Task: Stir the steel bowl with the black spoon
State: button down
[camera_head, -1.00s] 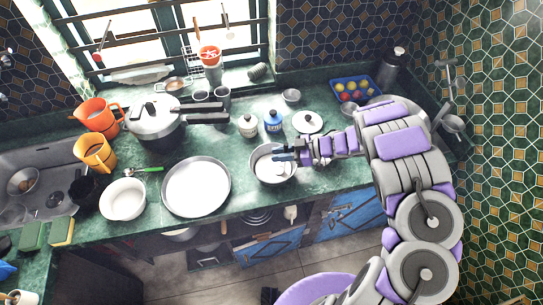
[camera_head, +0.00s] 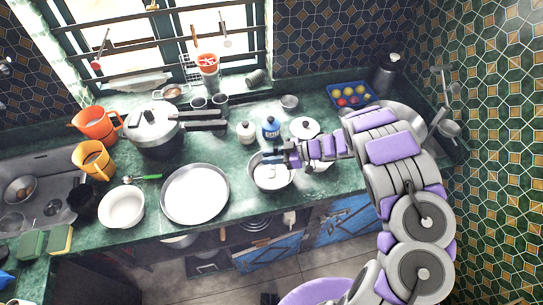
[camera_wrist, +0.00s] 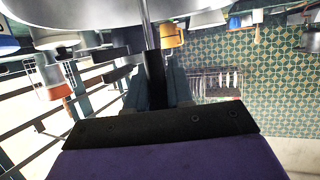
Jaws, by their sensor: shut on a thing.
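The steel bowl (camera_head: 273,183) stands on the green counter, near its front edge. My gripper (camera_head: 268,158) reaches in from the right and is over the back part of the bowl. In the wrist view my gripper (camera_wrist: 157,88) is shut on the black handle of the spoon (camera_wrist: 153,66). The spoon's thin metal shaft runs from the handle up to the pale curved bowl at the top of that picture (camera_wrist: 85,18). The spoon's head is hidden, and I cannot see the bowl's contents.
A wide steel plate (camera_head: 195,194) lies left of the bowl, with a white bowl (camera_head: 121,208) farther left. A pressure cooker (camera_head: 153,130), a blue jar (camera_head: 271,128) and a white jar (camera_head: 246,132) stand behind. A lidded pot (camera_head: 304,128) is close to my arm.

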jog(key=shift+r, duration=0.1)
notch_tip(320, 180, up, 7)
jog(key=p, duration=0.2)
jog(key=shift+p, duration=0.4)
jog(key=shift+f, duration=0.25)
